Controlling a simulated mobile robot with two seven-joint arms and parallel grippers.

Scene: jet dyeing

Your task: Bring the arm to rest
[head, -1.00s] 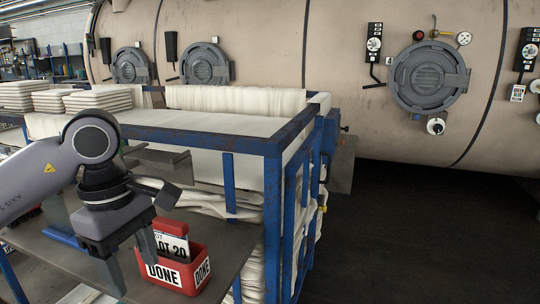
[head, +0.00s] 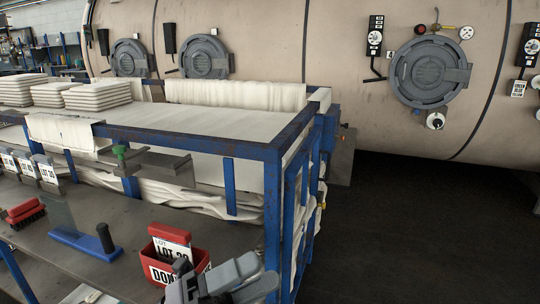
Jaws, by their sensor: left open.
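My left gripper (head: 222,282) is low in the head view, at the bottom edge right of centre of the shelf. It is open, with no held thing visible. It overlaps the front right of the red DONE box (head: 160,249) in the picture; whether they touch I cannot tell. A white LOT card (head: 172,247) stands in that box, its lower part hidden. Most of my left arm is out of frame. My right gripper is not in view.
The box stands on a grey shelf (head: 110,213) with a blue tool with a black handle (head: 105,238), a red brush (head: 25,213) and several lot cards. A blue-framed cart (head: 275,215) with white cloth stands behind. The dark floor at right is clear.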

